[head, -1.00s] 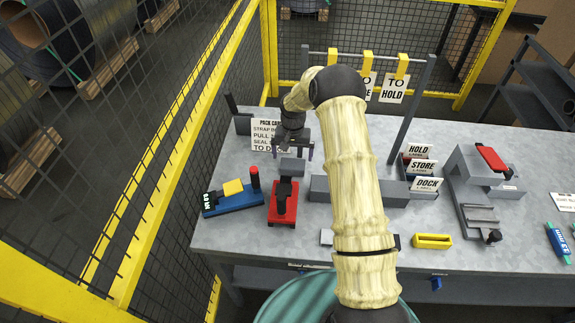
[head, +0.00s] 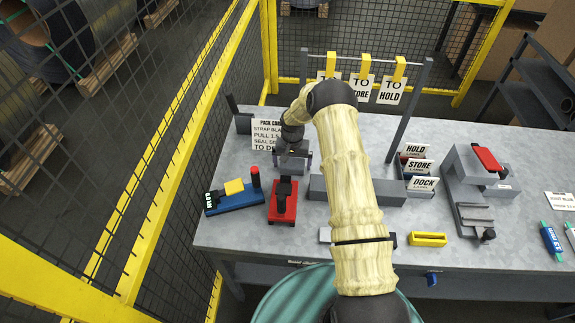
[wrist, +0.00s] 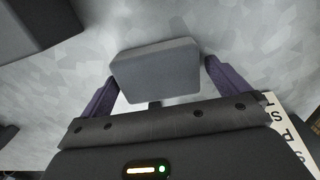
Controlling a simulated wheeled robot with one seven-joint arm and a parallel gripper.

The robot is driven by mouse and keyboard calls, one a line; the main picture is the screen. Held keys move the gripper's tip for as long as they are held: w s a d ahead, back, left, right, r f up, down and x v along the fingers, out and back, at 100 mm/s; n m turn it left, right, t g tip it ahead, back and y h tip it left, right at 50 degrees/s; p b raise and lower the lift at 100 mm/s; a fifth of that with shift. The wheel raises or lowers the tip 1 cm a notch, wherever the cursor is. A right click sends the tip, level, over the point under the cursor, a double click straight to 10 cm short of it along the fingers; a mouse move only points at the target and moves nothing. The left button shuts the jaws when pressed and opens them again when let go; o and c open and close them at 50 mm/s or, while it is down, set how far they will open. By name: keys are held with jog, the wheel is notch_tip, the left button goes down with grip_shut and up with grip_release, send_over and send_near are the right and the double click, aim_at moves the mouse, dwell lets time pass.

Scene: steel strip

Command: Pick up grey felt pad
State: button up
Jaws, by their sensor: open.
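The grey felt pad (wrist: 155,72) is a plain grey block lying on the metal bench, between my gripper's two fingers in the wrist view. My gripper (wrist: 158,85) is open, with one purple finger on each side of the pad and a visible gap at both sides. In the head view my gripper (head: 292,168) points down at the back left of the bench, and the pad (head: 291,161) shows partly between its fingers.
A red tool (head: 283,203) and a blue tool with a yellow block (head: 232,201) stand in front of my gripper. A long grey block (head: 318,187) lies to the right. A printed sign (head: 265,133) stands close behind left. A dark block (wrist: 38,22) shows upper left in the wrist view.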

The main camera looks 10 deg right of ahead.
aim_at(292, 162)
jog(key=shift+c, duration=0.2)
jog(key=c, duration=1)
jog(key=shift+o, duration=0.2)
jog(key=shift+r, duration=0.1)
jog(key=shift+r+b, duration=0.6)
jog(key=shift+b, duration=0.05)
notch_tip(292, 162, up, 2)
jog(key=shift+b, duration=0.65)
jog(key=s+d+b, duration=0.1)
jog(key=s+d, duration=0.1)
jog(key=d, duration=0.3)
jog(key=s+d+b, duration=0.1)
jog(key=d+b, duration=0.1)
jog(key=d, duration=0.4)
jog(key=s+d+b, duration=0.2)
jog(key=d, duration=0.4)
jog(key=shift+s+d, duration=0.1)
jog(key=shift+s, duration=0.2)
